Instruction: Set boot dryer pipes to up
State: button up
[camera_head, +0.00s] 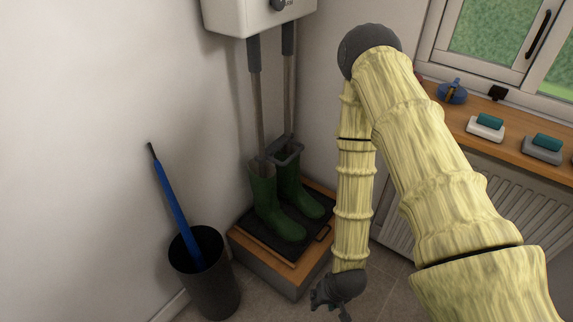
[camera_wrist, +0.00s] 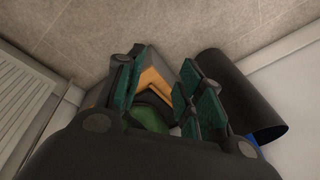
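The boot dryer (camera_head: 258,18) is a white box on the wall at the top, with a dark knob (camera_head: 278,4) at its edge. Its two pipes, a left one (camera_head: 257,110) and a right one (camera_head: 289,95), hang down with dark upper sleeves. Their lower ends reach the tops of two green boots (camera_head: 265,195), so the ends are hidden. My gripper (camera_head: 332,300) hangs low, in front and to the right of the bench, away from the dryer. In the wrist view its green-padded fingers (camera_wrist: 165,72) are apart with a gap between them. A green boot (camera_wrist: 150,117) shows beyond them.
The boots stand on a black tray (camera_head: 258,238) on a wooden bench (camera_head: 240,245). A black bin (camera_head: 212,285) with a blue umbrella (camera_head: 175,205) stands left. A window sill (camera_head: 470,108) with small objects and a radiator (camera_head: 495,205) are at the right.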

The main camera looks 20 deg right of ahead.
jog(key=w+f+m+t+y+b, duration=0.1)
jog(key=w+f+m+t+b, duration=0.25)
jog(key=w+b, duration=0.9)
jog(key=m+t+y+b, duration=0.2)
jog(key=m+t+b, duration=0.7)
jog(key=b, duration=0.9)
send_near(293, 155)
jog(key=shift+n+t, duration=0.35)
jog(key=shift+n, duration=0.2)
jog(key=shift+f+b+x, duration=0.25)
jog(key=shift+b+x, duration=0.45)
jog(key=shift+x, duration=1.05)
jog(key=shift+f+b+x, duration=0.2)
jog(key=shift+b+x, duration=0.55)
jog(key=shift+x, duration=1)
jog(key=shift+f+b+x, duration=0.25)
jog(key=shift+b+x, duration=0.45)
jog(key=shift+x, duration=1.05)
jog(key=shift+s, duration=0.15)
grip_shut()
